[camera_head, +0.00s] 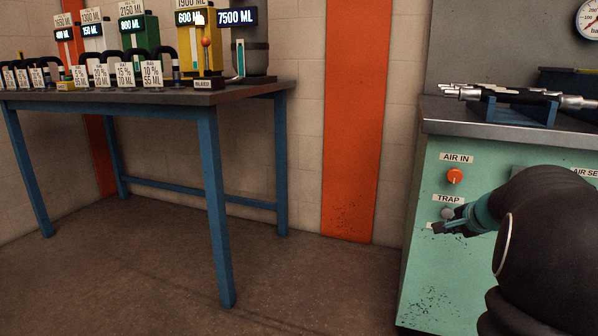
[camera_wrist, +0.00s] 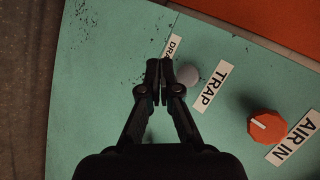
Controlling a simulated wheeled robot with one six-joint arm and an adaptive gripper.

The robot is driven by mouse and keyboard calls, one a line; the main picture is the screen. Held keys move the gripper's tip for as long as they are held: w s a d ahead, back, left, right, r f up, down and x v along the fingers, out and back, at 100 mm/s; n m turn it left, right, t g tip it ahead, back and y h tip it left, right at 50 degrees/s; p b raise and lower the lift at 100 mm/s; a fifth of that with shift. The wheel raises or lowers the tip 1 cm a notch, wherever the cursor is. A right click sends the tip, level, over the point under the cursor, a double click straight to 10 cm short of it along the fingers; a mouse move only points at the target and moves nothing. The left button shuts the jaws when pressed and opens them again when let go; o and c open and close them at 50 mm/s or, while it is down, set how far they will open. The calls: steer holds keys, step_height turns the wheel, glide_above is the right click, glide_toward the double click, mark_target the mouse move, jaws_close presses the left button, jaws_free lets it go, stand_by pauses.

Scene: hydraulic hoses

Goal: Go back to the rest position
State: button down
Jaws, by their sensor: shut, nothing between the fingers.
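My gripper (camera_wrist: 160,82) is shut and empty in the wrist view. Its fingertips are in front of the green cabinet panel (camera_wrist: 100,60), beside a grey round knob (camera_wrist: 190,77) and partly over the label that starts "DRA". In the head view my gripper (camera_head: 436,228) is at the cabinet's left part, just below the TRAP label (camera_head: 448,199), with the grey knob (camera_head: 447,213) right above it. I cannot tell whether the fingers touch the panel or the knob. My dark arm covers the right part of the cabinet front.
An orange AIR IN knob (camera_head: 455,175) is above the TRAP label. Black hoses with metal ends lie in a blue holder (camera_head: 520,112) on the cabinet top. A blue-legged table (camera_head: 180,97) with dispensers and labelled containers stands at left. The floor between is clear.

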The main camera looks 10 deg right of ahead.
steer(key=s+a+f+n+g+y+p, duration=0.1)
steer(key=s+a+f+n+g, duration=0.15)
steer(key=s+a, duration=0.4)
steer(key=s+a+f+n+g+y+p, duration=0.1)
steer(key=s+a+f+n+g, duration=0.1)
steer(key=s+a+n, duration=0.45)
steer(key=s+a+r+n+p, duration=0.2)
steer(key=s+a+r+p, duration=0.1)
steer(key=a, duration=0.4)
steer(key=s+a+r+n+p, duration=0.2)
steer(key=s+a+r, duration=0.3)
steer(key=a, duration=0.3)
steer(key=s+a+r+n+p, duration=0.3)
steer(key=s+a+r+n, duration=0.1)
steer(key=s+a, duration=0.2)
steer(key=shift+s+a+h+p, duration=0.2)
steer(key=shift+a+h+p, duration=0.15)
steer(key=shift+a, duration=0.35)
